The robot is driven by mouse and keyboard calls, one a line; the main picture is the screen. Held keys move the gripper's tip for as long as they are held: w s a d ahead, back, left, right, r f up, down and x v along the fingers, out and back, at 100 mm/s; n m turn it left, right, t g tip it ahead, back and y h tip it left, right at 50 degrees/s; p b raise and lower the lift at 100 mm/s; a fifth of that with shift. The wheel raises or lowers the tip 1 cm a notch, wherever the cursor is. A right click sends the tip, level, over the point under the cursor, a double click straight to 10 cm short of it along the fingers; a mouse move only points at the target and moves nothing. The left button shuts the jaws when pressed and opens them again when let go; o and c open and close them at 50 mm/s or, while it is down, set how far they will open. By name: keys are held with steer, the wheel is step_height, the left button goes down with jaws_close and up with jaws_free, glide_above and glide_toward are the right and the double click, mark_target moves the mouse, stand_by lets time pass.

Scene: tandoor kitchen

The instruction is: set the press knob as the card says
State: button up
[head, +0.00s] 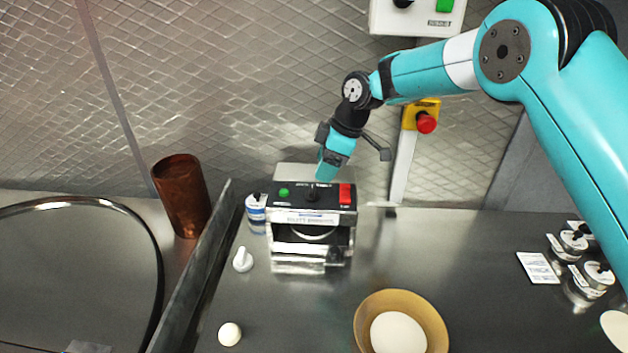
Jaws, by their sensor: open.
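The press (310,222) is a small box with a dark top panel, standing on the steel counter near the wall. Its panel carries a green button (284,192) at left, a dark press knob (312,194) in the middle and a red switch (346,193) at right. The knob's pointer setting is too small to read. My gripper (326,172) is open and points down at the panel's back edge, just behind and right of the knob; contact cannot be told. A white card (538,267) with small unreadable print lies on the counter at right.
A copper tumbler (182,195) stands left beyond a raised metal divider (190,265). A small bottle (256,208) stands beside the press. A bowl with dough (382,298), a dough ball (229,334) and a white peg-like item (243,259) are in front. Several small canisters (573,240) stand right.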

mark_target(312, 189)
steer(key=p+x, duration=0.2)
steer(key=x, duration=0.5)
steer(key=shift+f, duration=0.15)
steer(key=c, duration=0.9)
